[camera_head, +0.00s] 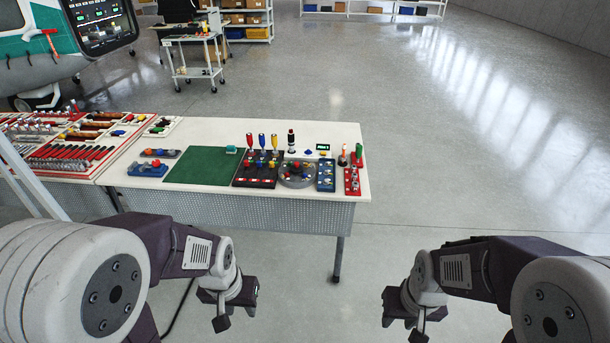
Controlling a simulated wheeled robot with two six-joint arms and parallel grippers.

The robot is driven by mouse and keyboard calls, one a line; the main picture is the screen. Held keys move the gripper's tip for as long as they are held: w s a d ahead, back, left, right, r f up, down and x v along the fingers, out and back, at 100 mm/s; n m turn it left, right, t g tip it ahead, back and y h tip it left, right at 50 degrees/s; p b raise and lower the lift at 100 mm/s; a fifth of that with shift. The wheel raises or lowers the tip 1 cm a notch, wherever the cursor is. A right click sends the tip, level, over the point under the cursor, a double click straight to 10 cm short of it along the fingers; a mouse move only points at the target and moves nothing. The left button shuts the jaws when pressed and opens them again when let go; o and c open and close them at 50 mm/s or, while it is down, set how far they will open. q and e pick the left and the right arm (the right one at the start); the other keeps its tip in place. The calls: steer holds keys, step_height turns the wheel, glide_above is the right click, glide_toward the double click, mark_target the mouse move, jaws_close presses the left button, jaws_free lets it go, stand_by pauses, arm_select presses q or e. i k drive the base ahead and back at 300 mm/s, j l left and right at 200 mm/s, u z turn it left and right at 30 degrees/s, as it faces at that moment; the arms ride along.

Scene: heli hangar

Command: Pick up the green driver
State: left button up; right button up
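The green driver (359,151) stands upright with its green handle on top at the right end of the white table. It appears to stand in a red rack (352,186); its lower part is hard to make out. My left gripper (236,316) is in front of the table, low over the floor, with fingers apart and nothing between them. My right gripper (403,328) is right of the table's end, also low, with fingers apart and empty. Both grippers are well clear of the driver.
Beside the driver stands an orange-topped item (342,156). A blue tray (326,174), grey round tray (297,182) and dark rack of drivers (256,180) lie to the left, then a green mat (203,167). The floor (460,180) right of the table is clear.

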mark_target(360, 147)
steer(key=i+j+z, duration=0.5)
steer(key=i+l+u, duration=0.45)
steer(key=u, duration=0.15)
steer(key=i+l+u, duration=0.5)
steer(key=l+u, duration=0.15)
steer(key=i+l+u, duration=0.1)
steer(key=l+u, duration=0.2)
steer(key=i+l+u, duration=0.1)
steer(key=l+u, duration=0.2)
steer(key=l, duration=0.25)
steer(key=l+u, duration=0.3)
steer(key=i+l, duration=0.05)
steer(key=l, duration=0.05)
